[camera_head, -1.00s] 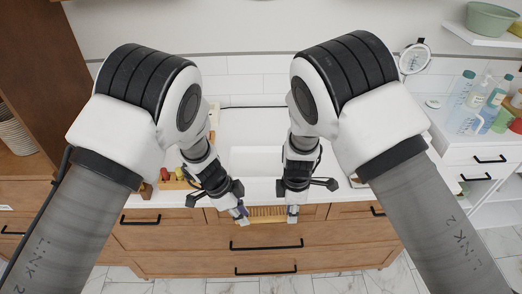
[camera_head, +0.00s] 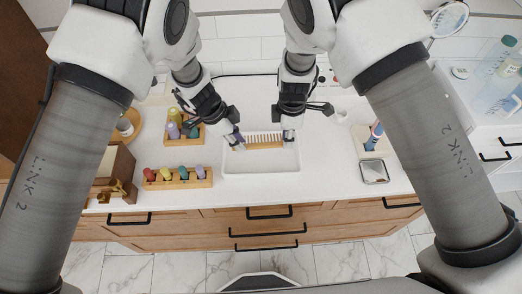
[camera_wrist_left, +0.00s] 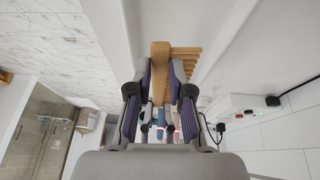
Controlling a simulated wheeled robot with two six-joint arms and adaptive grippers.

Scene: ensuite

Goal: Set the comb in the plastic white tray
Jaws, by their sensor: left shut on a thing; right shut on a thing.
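The wooden comb (camera_head: 264,142) is held level between my two grippers, its teeth toward the back. It is over the back part of the white plastic tray (camera_head: 261,173) on the counter; I cannot tell whether it touches the tray. My left gripper (camera_head: 237,142) is shut on the comb's left end, and my right gripper (camera_head: 289,137) is shut on its right end. In the left wrist view the comb (camera_wrist_left: 160,54) sits between the fingers of my left gripper (camera_wrist_left: 159,82), its teeth to the right.
A wooden rack with coloured bottles (camera_head: 178,178) stands left of the tray, another bottle rack (camera_head: 184,130) behind it. A cup with brushes (camera_head: 374,137) and a small square dish (camera_head: 374,172) are at the right. Counter near the tray's front is clear.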

